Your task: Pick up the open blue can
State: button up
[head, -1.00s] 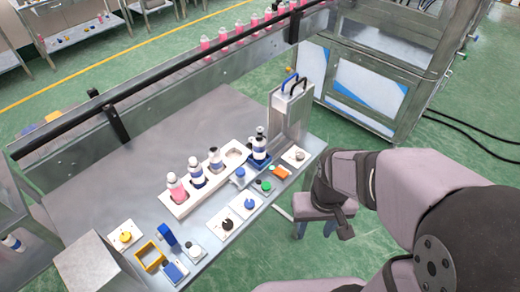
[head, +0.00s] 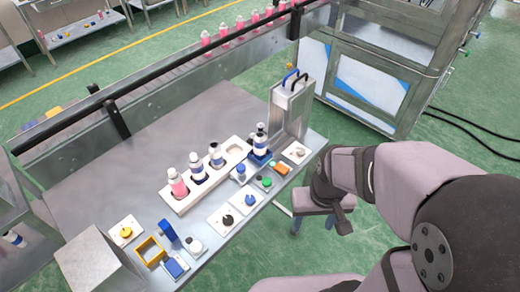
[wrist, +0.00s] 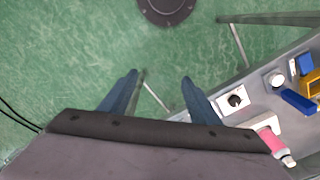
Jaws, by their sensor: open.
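In the head view a white rack (head: 205,183) on the metal table holds a pink bottle (head: 178,184), a blue-and-white can with a white top (head: 197,168) and another blue-and-white can (head: 216,156) with a greyer top. The rack's far right slot looks empty. Another blue-and-white can (head: 260,143) stands in a blue holder at the grey upright machine. Which can is open is too small to tell. My gripper is open and empty in the wrist view (wrist: 158,82), over the green floor. In the head view my arm's end is right of the table, apart from the cans.
White plates with knobs (head: 222,218), a yellow frame (head: 149,252) and blue parts (head: 169,231) lie along the table's front edge. The grey machine (head: 290,110) stands at the right end. A black rail and a conveyor of pink bottles (head: 239,22) run behind.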

aim_at(262, 149)
jog(key=w+a+f+t+b, duration=0.2)
jog(key=w+t, duration=0.1)
jog(key=w, duration=0.4)
jog(key=w+a+f+t+b, duration=0.2)
jog(key=w+f+t, duration=0.1)
jog(key=w, duration=0.4)
jog(key=w+a+f+n+t+y+b, duration=0.1)
jog(key=w+a+f+t+b, duration=0.1)
jog(key=w, duration=0.5)
jog(key=shift+f+t+b, duration=0.45)
jog(key=shift+f+t, duration=0.3)
jog(key=shift+t, duration=0.25)
jog(key=w+t, duration=0.1)
jog(key=w+a+t+b, duration=0.1)
jog(key=a+t+y+b, duration=0.1)
jog(key=shift+w+a+r+n, duration=0.15)
jog(key=shift+w+r+n, duration=0.15)
jog(key=shift+w, duration=0.1)
jog(key=shift+w+a+r+t+b, duration=0.2)
jog(key=shift+a+t+b, duration=0.15)
jog(key=shift+t, duration=0.25)
jog(key=shift+a+r+t+y+b, duration=0.4)
jog(key=shift+a+r+t+b, duration=0.1)
jog(key=shift+t, duration=0.4)
jog(key=shift+s+a+r+t+y, duration=0.1)
jog(key=shift+a+r+t+y, duration=0.2)
jog(key=shift+r+t, duration=0.35)
